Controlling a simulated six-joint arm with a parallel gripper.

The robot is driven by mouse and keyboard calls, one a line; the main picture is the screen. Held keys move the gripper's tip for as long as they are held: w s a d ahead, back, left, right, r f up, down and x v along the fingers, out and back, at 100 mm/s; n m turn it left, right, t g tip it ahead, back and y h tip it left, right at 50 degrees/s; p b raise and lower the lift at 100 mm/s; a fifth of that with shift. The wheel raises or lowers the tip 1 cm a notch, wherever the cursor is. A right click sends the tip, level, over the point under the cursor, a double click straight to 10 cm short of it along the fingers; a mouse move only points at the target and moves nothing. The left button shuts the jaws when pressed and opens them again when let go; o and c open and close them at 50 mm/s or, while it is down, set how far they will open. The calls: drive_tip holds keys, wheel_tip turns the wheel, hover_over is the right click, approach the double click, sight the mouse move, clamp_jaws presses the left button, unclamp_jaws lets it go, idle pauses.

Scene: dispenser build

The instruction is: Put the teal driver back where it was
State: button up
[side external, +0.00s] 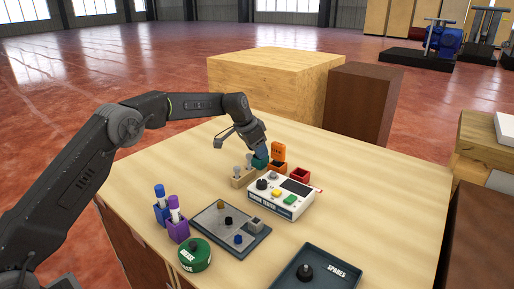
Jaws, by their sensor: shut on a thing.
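My gripper (259,143) is at the middle of the table, pointing down, and is shut on the teal driver (261,152). The driver is small here and partly covered by the fingers. A dark teal holder (259,163) is right below it, between a wooden block and an orange holder. The driver's lower end is at or in this holder; I cannot tell how deep it sits or whether it touches the bottom.
An orange holder (278,165) and a red holder (300,176) stand to the right. The wooden block (243,178) with grey knobs is left. A white tester box (282,198) is in front. A grey plate (229,230), green reel (194,256) and spares tray (318,271) lie nearer.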

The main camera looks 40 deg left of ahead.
drive_tip(key=o, duration=0.9)
drive_tip(key=s+r+n, duration=0.1)
drive_tip(key=s+r, duration=0.5)
drive_tip(key=r, duration=0.2)
drive_tip(key=s+r, duration=0.6)
drive_tip(key=r, duration=0.3)
drive_tip(key=s+d+r+n+y, duration=0.1)
drive_tip(key=s+d+r, duration=0.2)
drive_tip(key=s, duration=0.9)
drive_tip(key=s+f+n, duration=0.1)
drive_tip(key=s+f, duration=0.2)
drive_tip(key=s, duration=0.4)
drive_tip(key=s+d+f+t, duration=0.1)
drive_tip(key=s+f, duration=0.1)
drive_tip(key=s, duration=0.5)
drive_tip(key=s+d+f+n, duration=0.1)
drive_tip(key=s+f, duration=0.2)
drive_tip(key=s, duration=0.4)
drive_tip(key=shift+s+f+n+y, duration=0.15)
drive_tip(key=shift+f+n+y, duration=0.15)
drive_tip(key=shift+f+y, duration=0.1)
drive_tip(key=shift+d, duration=0.1)
